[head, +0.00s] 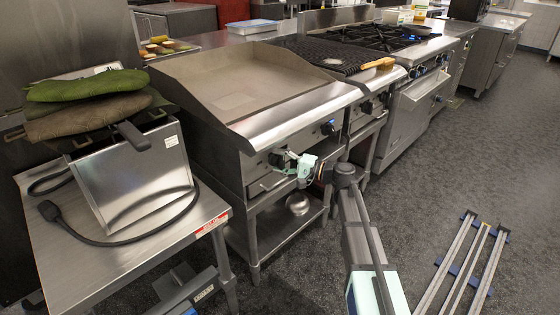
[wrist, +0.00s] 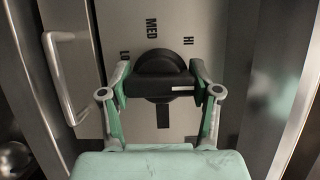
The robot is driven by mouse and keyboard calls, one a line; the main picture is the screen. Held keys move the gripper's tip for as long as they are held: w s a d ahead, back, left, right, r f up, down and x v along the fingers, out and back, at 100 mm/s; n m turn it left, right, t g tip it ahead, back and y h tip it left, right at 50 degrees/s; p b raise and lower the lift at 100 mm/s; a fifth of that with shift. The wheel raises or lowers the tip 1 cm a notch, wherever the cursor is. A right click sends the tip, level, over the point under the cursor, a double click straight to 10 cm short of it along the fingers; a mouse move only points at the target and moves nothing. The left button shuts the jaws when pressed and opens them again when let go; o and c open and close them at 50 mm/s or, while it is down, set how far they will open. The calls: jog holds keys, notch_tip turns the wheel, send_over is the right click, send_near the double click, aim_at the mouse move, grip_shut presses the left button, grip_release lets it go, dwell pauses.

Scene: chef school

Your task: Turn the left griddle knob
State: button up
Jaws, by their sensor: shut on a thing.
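The griddle (head: 240,85) stands in the middle of the head view, its steel front panel facing me. Its left knob (head: 276,159) is black and partly covered by my gripper (head: 290,162). In the wrist view the black knob (wrist: 160,68) sits between my two fingers, with LO, MED and HI printed around it. My gripper (wrist: 160,82) is shut on the knob's raised bar, which lies about level. A short white mark shows on the bar's right part. The right griddle knob (head: 328,127) is free.
A steel table (head: 60,265) with a silver appliance (head: 135,180) and black cord stands at the left. A vertical handle (wrist: 62,85) is left of the knob in the wrist view. A charbroiler (head: 325,52) and range (head: 420,85) stand right of the griddle.

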jog(key=o, duration=1.2)
jog(key=shift+c, duration=0.2)
jog(key=v, duration=1.2)
jog(key=shift+s, duration=0.1)
